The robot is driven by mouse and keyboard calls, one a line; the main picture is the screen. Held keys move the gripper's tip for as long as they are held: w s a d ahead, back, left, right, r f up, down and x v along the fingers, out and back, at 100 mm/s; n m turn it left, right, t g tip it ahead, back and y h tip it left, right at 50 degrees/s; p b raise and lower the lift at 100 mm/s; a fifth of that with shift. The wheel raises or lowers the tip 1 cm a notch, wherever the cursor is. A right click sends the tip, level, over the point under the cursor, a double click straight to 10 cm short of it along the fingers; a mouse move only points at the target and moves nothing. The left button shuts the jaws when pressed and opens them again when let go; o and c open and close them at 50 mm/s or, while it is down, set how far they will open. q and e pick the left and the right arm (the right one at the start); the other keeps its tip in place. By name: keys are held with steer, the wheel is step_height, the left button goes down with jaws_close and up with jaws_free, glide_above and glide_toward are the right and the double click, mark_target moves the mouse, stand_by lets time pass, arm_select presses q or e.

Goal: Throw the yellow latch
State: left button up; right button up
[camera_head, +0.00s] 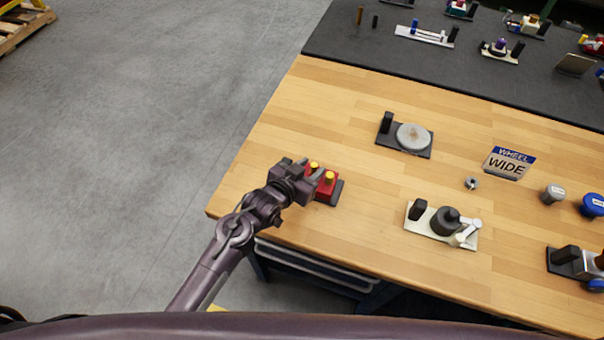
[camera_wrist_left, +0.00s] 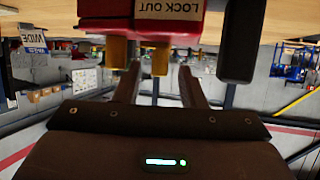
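A red block (camera_head: 323,191) on a dark base sits near the table's left edge, with two yellow parts on top, one of them a yellow latch (camera_head: 329,176). In the left wrist view, the red block (camera_wrist_left: 180,25) carries a "LOCK OUT" label, and the yellow latch (camera_wrist_left: 160,60) shows beside a second yellow part (camera_wrist_left: 117,52). My left gripper (camera_head: 312,172) is at the block's left side. Its two fingers (camera_wrist_left: 160,85) are apart, with the latch in line with the gap. I cannot tell whether they touch it. My right gripper is not in view.
A black post (camera_wrist_left: 241,40) stands beside the red block in the left wrist view. A grey disc device (camera_head: 412,137), a white-based valve device (camera_head: 446,222) and a "WHEEL WIDE" sign (camera_head: 509,163) stand farther right. The wooden tabletop (camera_head: 290,120) behind the gripper is clear.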

mark_target(312, 167)
arm_select(q)
steer(key=b+v, duration=0.1)
steer(key=v, duration=0.3)
steer(key=shift+s+a+f, duration=0.1)
steer(key=shift+f, duration=0.05)
steer(key=shift+s+a+r, duration=0.3)
steer(key=shift+s+r, duration=0.1)
steer(key=shift+s, duration=0.1)
